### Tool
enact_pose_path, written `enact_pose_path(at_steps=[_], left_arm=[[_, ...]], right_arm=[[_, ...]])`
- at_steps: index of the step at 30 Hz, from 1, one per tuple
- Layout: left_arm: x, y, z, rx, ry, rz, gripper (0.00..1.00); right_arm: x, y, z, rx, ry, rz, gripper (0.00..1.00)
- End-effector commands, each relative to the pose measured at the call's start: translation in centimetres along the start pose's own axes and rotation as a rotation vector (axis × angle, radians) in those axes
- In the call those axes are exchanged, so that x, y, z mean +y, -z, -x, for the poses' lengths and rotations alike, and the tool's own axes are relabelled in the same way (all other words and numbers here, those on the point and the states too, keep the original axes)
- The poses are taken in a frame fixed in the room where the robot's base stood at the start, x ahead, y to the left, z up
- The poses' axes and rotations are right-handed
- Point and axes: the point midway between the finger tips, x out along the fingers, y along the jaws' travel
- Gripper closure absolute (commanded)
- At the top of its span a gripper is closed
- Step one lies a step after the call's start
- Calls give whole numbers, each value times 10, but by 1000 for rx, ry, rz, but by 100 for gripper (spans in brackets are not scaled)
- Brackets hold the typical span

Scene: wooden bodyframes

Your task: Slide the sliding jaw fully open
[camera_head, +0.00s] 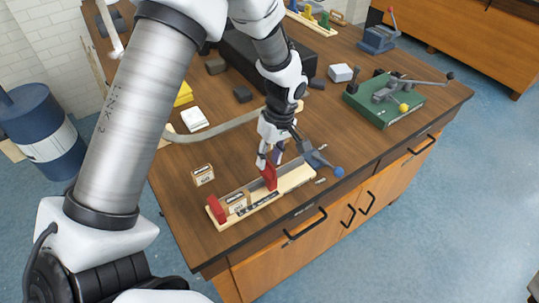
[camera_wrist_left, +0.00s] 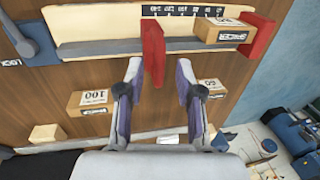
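The red sliding jaw (camera_head: 270,177) stands upright on the pale wooden base (camera_head: 293,180) of a vise on the bench's front edge. The red fixed jaw (camera_head: 217,210) is at the base's left end. A small labelled block (camera_head: 237,199) sits between the jaws, near the fixed one. My left gripper (camera_head: 270,160) is open at the sliding jaw. In the left wrist view, the sliding jaw (camera_wrist_left: 153,50) shows between the two spread fingers, with visible gaps on both sides. My right gripper is out of view.
A grey lever with a blue ball (camera_head: 339,172) is at the vise's right end. A loose block labelled 100 (camera_wrist_left: 95,99) and another small block (camera_wrist_left: 211,90) lie near the vise. A green clamp fixture (camera_head: 385,105) stands farther right.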

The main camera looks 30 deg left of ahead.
Motion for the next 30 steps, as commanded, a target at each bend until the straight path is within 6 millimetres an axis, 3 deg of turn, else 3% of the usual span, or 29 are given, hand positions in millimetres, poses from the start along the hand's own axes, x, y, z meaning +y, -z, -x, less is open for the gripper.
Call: enact_pose_path(at_steps=[10,22,30], left_arm=[[1,1,9,2,-4,0,63],[2,1,101,2,-5,1,63],[1,1,121,0,0,-1,63]], right_arm=[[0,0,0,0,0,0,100],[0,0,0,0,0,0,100],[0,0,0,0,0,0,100]])
